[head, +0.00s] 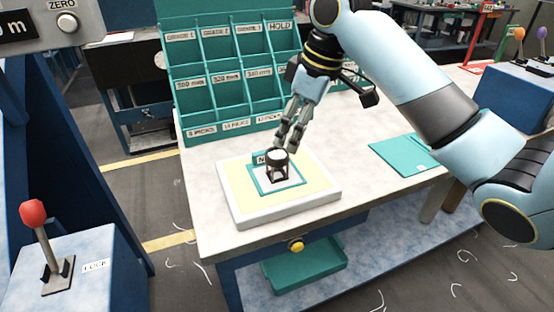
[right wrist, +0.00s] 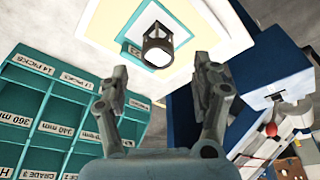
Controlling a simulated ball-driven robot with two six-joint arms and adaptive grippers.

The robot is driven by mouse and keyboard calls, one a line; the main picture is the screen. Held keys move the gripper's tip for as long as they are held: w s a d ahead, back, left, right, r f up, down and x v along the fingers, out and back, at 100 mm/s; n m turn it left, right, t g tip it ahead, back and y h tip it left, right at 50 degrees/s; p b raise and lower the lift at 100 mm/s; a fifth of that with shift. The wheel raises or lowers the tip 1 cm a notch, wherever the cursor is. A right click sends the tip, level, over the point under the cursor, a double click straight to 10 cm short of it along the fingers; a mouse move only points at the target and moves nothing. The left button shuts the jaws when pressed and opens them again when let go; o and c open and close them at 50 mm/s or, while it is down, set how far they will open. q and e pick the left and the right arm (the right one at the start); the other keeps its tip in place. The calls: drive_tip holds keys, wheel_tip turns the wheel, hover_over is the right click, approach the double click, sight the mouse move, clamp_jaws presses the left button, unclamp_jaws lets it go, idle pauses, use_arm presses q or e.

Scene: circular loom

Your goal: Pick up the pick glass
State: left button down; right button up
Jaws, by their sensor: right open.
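The pick glass (head: 277,166) is a small dark stand with a round white lens on top. It stands upright on a teal-bordered square on a pale yellow and white pad (head: 235,197) on the bench. In the right wrist view the pick glass (right wrist: 157,48) shows beyond the fingertips, between them in the picture. My right gripper (head: 288,138) is open and empty, fingers pointing down, just above and behind the pick glass. It also shows in the right wrist view (right wrist: 160,82), with a clear gap between its fingers. My left gripper is out of view.
A teal labelled compartment rack (head: 222,75) stands at the back of the bench, close behind the gripper. A teal sheet (head: 404,153) lies to the right. A blue box with a red-knobbed lever (head: 34,214) is at the front left. The bench (head: 212,235) is clear around the pad.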

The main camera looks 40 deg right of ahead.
sight(279, 153)
drive_tip(key=f, duration=0.1)
drive_tip(key=w+f, duration=0.1)
drive_tip(key=f, duration=0.1)
drive_tip(key=w+f, duration=0.1)
drive_tip(key=shift+w+a+f, duration=0.15)
drive_tip(key=shift+a+f, duration=0.05)
drive_tip(key=shift+a, duration=0.05)
drive_tip(key=x, duration=0.3)
drive_tip(key=p+x, duration=0.1)
drive_tip(key=x, duration=0.1)
drive_tip(key=shift+w+a, duration=0.15)
drive_tip(key=shift+a, duration=0.15)
drive_tip(key=shift+c, duration=0.2)
drive_tip(key=c, duration=0.9)
drive_tip(key=shift+o, duration=0.2)
drive_tip(key=shift+r, duration=0.1)
